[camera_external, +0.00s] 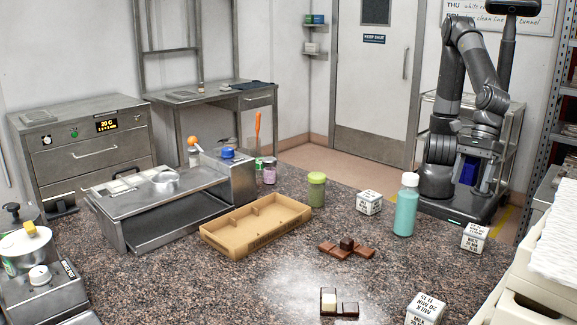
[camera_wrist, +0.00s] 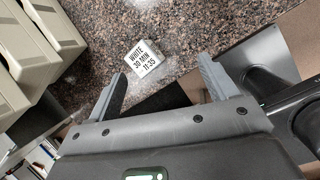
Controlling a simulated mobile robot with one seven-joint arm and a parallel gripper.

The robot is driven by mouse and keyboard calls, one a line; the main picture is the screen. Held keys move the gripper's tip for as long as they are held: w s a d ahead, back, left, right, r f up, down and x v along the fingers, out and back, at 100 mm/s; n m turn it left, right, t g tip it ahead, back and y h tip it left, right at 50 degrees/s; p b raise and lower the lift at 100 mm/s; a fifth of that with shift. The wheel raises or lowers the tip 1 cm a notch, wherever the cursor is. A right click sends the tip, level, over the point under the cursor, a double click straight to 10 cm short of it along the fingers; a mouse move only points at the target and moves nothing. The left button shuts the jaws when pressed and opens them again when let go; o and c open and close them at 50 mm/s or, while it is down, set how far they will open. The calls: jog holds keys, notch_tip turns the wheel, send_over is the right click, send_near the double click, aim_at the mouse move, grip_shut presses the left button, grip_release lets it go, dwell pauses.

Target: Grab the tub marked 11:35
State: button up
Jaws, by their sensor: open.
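In the wrist view a white tub (camera_wrist: 145,58) reads WHITE, 30 MIN, 11:35 and stands on the speckled counter near its edge. My gripper (camera_wrist: 162,67) is open and empty, its two fingers apart. The tub shows beyond the fingertips, a little left of the middle of the gap, and does not appear held. In the outside view a white tub (camera_external: 474,238) near the counter's far right edge seems to be the same one; its label is too small to read. My arm is folded beyond the counter there, and my gripper is hard to make out.
Two similar white tubs stand at the back (camera_external: 369,202) and front (camera_external: 425,309) of the counter. A teal bottle (camera_external: 405,212) is left of the far right tub. Beige crates (camera_wrist: 40,45) stand left of the 11:35 tub in the wrist view. Chocolate pieces (camera_external: 340,249) lie mid-counter.

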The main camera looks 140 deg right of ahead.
aim_at(477, 229)
jog(key=a+f+n, duration=0.2)
jog(key=w+a+f+n, duration=0.1)
jog(key=a+f+n, duration=0.2)
jog(key=a+f, duration=0.1)
jog(key=f, duration=0.1)
jog(key=shift+w+n, duration=0.4)
jog(key=shift+d+x, duration=0.15)
jog(key=shift+x, duration=1.35)
jog(key=shift+d+x, duration=0.15)
jog(key=shift+x, duration=1.35)
jog(key=c, duration=1.1)
